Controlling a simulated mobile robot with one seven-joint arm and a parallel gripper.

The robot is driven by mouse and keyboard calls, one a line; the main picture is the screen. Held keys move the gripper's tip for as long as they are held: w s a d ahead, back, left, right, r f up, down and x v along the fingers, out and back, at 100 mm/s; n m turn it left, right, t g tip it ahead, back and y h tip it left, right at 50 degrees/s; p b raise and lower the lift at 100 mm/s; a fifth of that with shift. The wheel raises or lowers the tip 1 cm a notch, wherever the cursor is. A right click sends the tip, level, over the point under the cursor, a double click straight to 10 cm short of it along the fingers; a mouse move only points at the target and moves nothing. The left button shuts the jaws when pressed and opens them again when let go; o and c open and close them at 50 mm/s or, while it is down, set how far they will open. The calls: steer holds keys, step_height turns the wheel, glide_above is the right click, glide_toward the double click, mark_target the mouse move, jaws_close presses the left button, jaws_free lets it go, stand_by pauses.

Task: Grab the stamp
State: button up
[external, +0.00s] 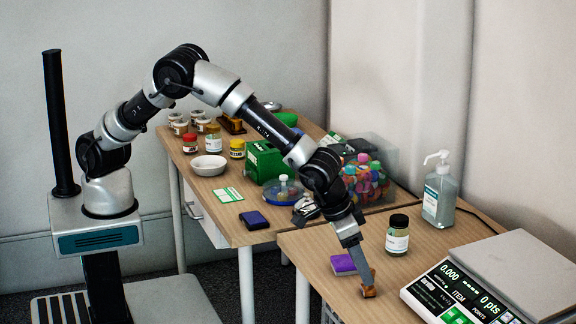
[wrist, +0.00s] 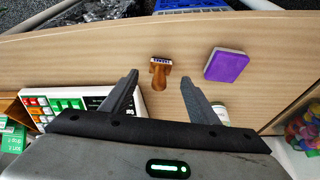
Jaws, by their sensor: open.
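The stamp (wrist: 160,73), with a brown wooden handle and a dark printed base, is on the wooden table in the wrist view. In the external view the small brown stamp (external: 368,291) shows just below my fingertips. My gripper (external: 367,277) points down over the right table. In the wrist view my gripper (wrist: 158,79) is open, with one finger on each side of the stamp's handle end. Clear gaps show on both sides, and nothing is held.
A purple ink pad (wrist: 226,65) lies close beside the stamp. A scale (external: 470,290) stands to the right. A dark-lidded jar (external: 397,240) and a sanitizer bottle (external: 440,195) stand behind. A clear bin of colourful caps (external: 366,182) is farther back. The table's front edge is close.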

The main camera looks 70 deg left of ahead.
mark_target(363, 288)
steer(key=x, duration=0.2)
steer(key=b+x, duration=0.1)
steer(key=x, duration=0.1)
steer(key=shift+s+f, duration=0.1)
steer(key=shift+s, duration=0.1)
steer(key=shift+w+f, duration=0.25)
steer(key=shift+f, duration=0.15)
steer(key=shift+c, duration=0.2)
steer(key=c, duration=1.1)
steer(key=shift+r, duration=0.15)
